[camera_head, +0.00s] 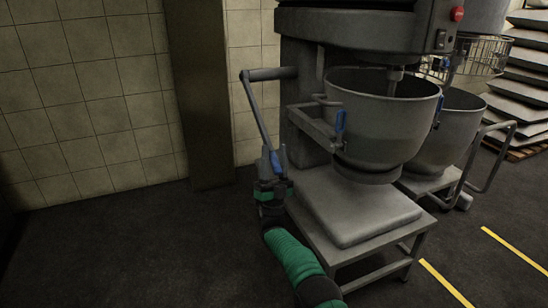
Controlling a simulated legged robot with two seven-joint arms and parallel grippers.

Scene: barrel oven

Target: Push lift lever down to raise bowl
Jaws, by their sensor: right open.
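The lift lever (258,112) is a long grey bar on the left side of the mixer. It hangs from a pivot arm near the top and slopes down to the right, with its lower end at my right gripper. My right gripper (271,172) is open at that end, where a blue part shows; I cannot tell whether they touch. The bowl (383,115) is a large grey metal one. It sits upright in its side bracket, under the mixer head and above the base. My left gripper is not in view.
The mixer base (355,205) stands on a low metal frame. A second bowl (450,130) stands behind to the right. A brown pillar (203,90) and tiled wall (85,90) are behind the lever. The dark floor at left is clear.

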